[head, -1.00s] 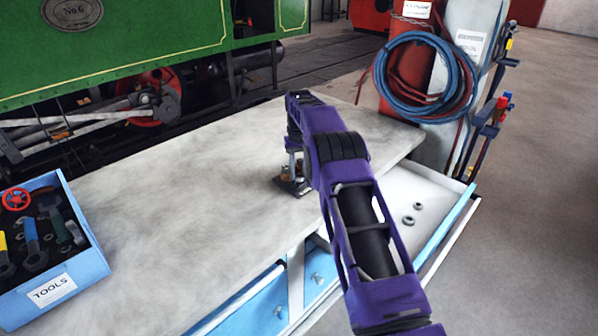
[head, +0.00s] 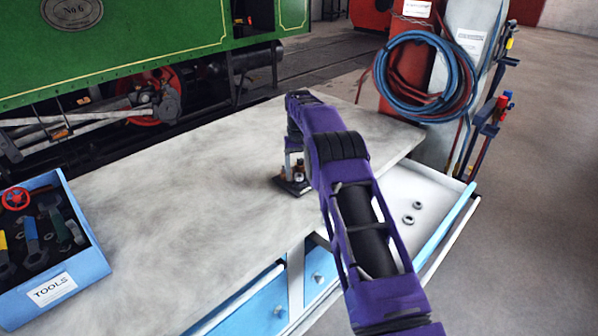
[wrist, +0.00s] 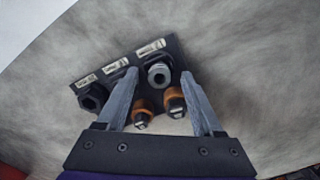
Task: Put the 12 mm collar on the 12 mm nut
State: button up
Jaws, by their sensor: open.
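A dark plate (wrist: 76,86) with several small white labels lies on the bench; the label text is too blurred to read. At its right station a pale grey ring (wrist: 158,74), which looks like a collar, sits around or on top of a fitting between my fingertips. A dark nut (wrist: 92,98) stands at the left station, and my left finger partly hides the middle one. Two copper-coloured parts (wrist: 174,102) stand nearer my palm. My gripper (wrist: 160,80) is open over the plate. In the head view my arm partly hides the plate (head: 292,187).
An open drawer (head: 436,192) at the right holds two loose grey rings (head: 417,205). A blue tool box (head: 92,262) stands at the bench's left end. The bench top (head: 190,200) between is clear.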

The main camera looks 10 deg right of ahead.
jog(key=shift+o, duration=0.8)
jog(key=shift+r, duration=0.1)
notch_tip(320, 180, up, 7)
dwell(0.4)
dwell(0.5)
